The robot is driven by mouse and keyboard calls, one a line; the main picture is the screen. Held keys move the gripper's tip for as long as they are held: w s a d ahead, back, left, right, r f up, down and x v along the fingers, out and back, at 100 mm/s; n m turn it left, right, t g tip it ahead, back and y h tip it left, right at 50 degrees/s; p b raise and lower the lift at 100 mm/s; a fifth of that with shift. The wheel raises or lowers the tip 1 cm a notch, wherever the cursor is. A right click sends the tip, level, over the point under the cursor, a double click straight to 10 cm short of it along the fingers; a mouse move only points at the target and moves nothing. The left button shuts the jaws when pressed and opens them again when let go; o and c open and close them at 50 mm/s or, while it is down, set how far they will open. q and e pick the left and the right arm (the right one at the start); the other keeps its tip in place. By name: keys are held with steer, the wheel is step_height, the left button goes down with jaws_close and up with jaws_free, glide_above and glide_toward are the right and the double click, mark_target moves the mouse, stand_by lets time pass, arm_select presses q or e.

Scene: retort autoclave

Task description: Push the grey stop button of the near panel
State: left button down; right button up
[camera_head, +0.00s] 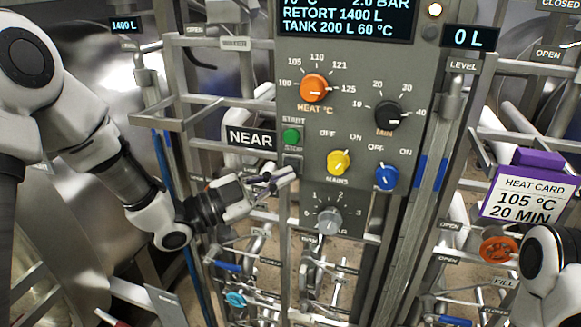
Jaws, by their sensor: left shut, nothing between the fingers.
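The near panel (355,150) is a grey upright board marked by a "NEAR" sign (251,137). Its green start button (291,136) is in plain view on the left side. The grey stop button (291,162) sits just below it, and its lower part seems hidden behind my left fingertips. My left gripper (286,175) comes in from the left, shut and empty, with its tips at or just in front of the stop button. Whether they touch it I cannot tell. My right arm shows at the lower right edge; its gripper is out of view.
The panel also carries an orange heat knob (314,88), a black minutes knob (388,115), a yellow knob (339,162), a blue knob (387,177) and a grey knob (329,220). Pipes and rails crowd below. A purple-topped heat card (529,196) stands right.

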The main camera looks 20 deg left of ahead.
arm_select(q)
steer(key=shift+w, duration=0.15)
steer(key=shift+w, duration=0.3)
steer(key=shift+w+b, duration=0.35)
steer(key=shift+w, duration=0.3)
stand_by(1.0)
steer(key=shift+s+b, duration=0.3)
steer(key=shift+s, duration=0.75)
steer(key=shift+s, duration=0.1)
steer(key=shift+s+a+b, duration=0.1)
steer(key=shift+s+b, duration=0.5)
steer(key=shift+s, duration=1.8)
